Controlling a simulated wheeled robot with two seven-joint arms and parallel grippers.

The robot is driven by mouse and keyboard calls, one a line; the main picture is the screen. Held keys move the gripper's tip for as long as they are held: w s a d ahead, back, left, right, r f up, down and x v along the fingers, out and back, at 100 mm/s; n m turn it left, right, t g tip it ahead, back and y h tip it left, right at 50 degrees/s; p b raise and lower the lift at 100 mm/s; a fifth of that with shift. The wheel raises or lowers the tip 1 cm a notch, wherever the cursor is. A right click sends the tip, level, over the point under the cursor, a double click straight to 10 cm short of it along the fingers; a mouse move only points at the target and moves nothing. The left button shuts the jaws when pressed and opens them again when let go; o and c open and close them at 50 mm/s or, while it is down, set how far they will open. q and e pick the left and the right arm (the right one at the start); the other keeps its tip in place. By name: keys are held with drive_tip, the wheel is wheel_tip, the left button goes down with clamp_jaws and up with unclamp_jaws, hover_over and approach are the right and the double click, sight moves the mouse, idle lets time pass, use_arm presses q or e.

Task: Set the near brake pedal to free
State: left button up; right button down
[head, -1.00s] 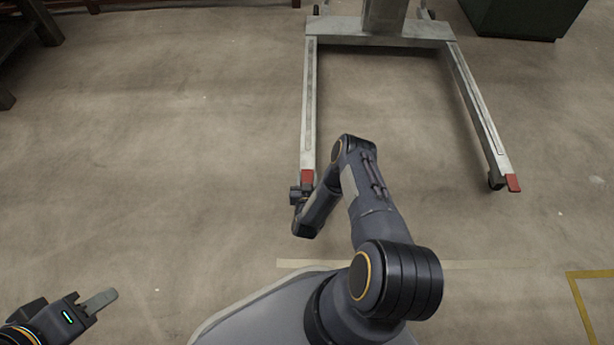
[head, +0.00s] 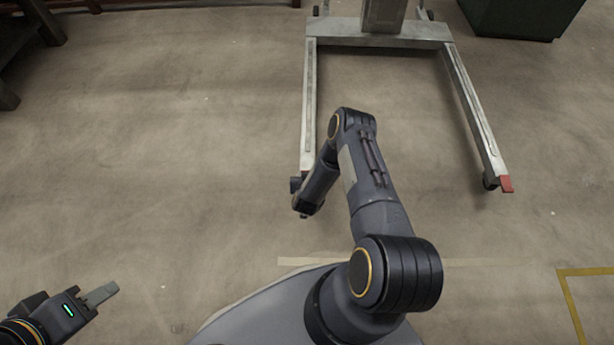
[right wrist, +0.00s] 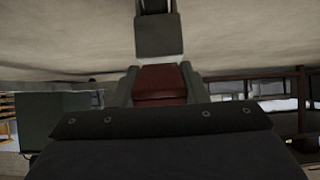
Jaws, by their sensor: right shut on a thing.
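The near brake pedal is a red block (right wrist: 160,84) in the right wrist view, at the near end of the stand's left leg (head: 309,110). My right gripper (right wrist: 160,95) is shut on it, with grey finger sides flanking the red. In the head view my right forearm and wrist cover this pedal and the fingertips. The other red pedal (head: 507,184) shows plainly at the tip of the right leg. My left gripper (head: 102,293) is low at the left, away from the stand; its finger gap does not show.
The stand's post (head: 383,15) rises from the crossbar at the back. A dark green cabinet (head: 520,15) stands at the back right. A dark bench leg is at the upper left. The floor around the stand and between its legs is clear, with yellow tape at lower right.

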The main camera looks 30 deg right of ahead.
drive_tip(key=c, duration=0.8)
unclamp_jaws()
drive_tip(key=shift+c, duration=0.2)
drive_tip(key=p+v, duration=0.3)
drive_tip(key=v, duration=0.4)
drive_tip(key=shift+s+a+r, duration=0.2)
drive_tip(key=shift+s+r, duration=0.05)
drive_tip(key=shift+s, duration=0.05)
